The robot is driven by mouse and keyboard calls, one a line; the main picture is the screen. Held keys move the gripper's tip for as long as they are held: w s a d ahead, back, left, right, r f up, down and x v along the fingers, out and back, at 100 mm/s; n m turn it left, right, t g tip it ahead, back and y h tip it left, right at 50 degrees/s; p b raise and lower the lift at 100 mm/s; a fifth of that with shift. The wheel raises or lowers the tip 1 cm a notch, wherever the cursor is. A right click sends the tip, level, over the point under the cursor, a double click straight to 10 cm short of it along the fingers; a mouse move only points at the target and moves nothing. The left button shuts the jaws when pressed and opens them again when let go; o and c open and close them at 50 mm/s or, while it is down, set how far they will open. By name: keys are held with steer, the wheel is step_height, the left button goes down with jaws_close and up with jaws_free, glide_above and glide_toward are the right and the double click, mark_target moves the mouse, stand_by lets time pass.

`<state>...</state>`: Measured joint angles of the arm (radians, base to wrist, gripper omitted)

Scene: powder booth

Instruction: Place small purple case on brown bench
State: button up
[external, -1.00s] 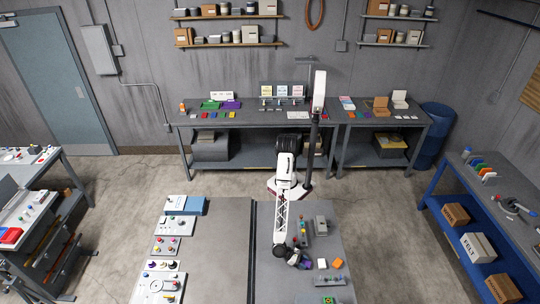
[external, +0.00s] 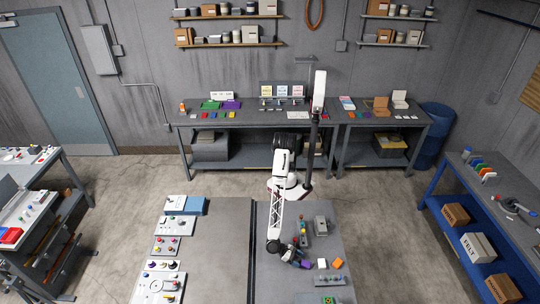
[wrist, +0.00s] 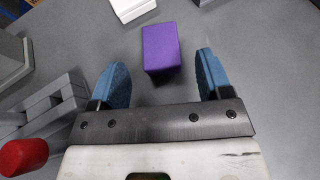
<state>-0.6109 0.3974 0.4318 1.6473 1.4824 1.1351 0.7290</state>
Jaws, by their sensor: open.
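The small purple case (wrist: 161,45) lies on the grey table top in the wrist view, just ahead of my gripper (wrist: 161,62) and roughly between the lines of its two blue fingers. The fingers are apart and nothing is held. How far the fingers are above the case is hard to judge. In the external view the case (external: 306,263) is a small purple patch at the right of my gripper (external: 294,258), low over the right half of the table. I cannot make out a clearly brown bench.
A red-topped grey part (wrist: 24,156) stands close at the left in the wrist view. A white block (wrist: 131,8) lies beyond the case. An orange block (external: 337,264) and a white block (external: 322,263) lie to its right. A grey box (external: 321,224) stands behind.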

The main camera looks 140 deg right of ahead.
steer(key=v, duration=0.7)
steer(key=shift+w+d+r, duration=0.1)
steer(key=shift+d+r, duration=0.1)
steer(key=shift+d, duration=0.1)
stand_by(0.6)
steer(key=shift+d+r, duration=0.1)
steer(key=s+d+r+n+t+h, duration=0.15)
steer(key=s+d+r, duration=0.35)
steer(key=d, duration=0.5)
steer(key=s+d+r+n+t+h, duration=0.1)
steer(key=s+d+r+n+h, duration=0.15)
steer(key=d+r, duration=0.6)
steer(key=s+d+r+n+t+h, duration=0.1)
steer(key=s+d+r+n+h, duration=0.2)
steer(key=d, duration=0.9)
steer(key=s+d+r+n+t+h, duration=0.2)
steer(key=s+d+n+h, duration=0.1)
steer(key=s+d, duration=0.9)
steer(key=s+d+r+n+t+h, duration=0.2)
steer(key=s+d+n, duration=0.1)
steer(key=s+d, duration=1)
steer(key=shift+d+r+h, duration=0.15)
steer(key=shift+d+h, duration=0.25)
steer(key=shift+d, duration=0.2)
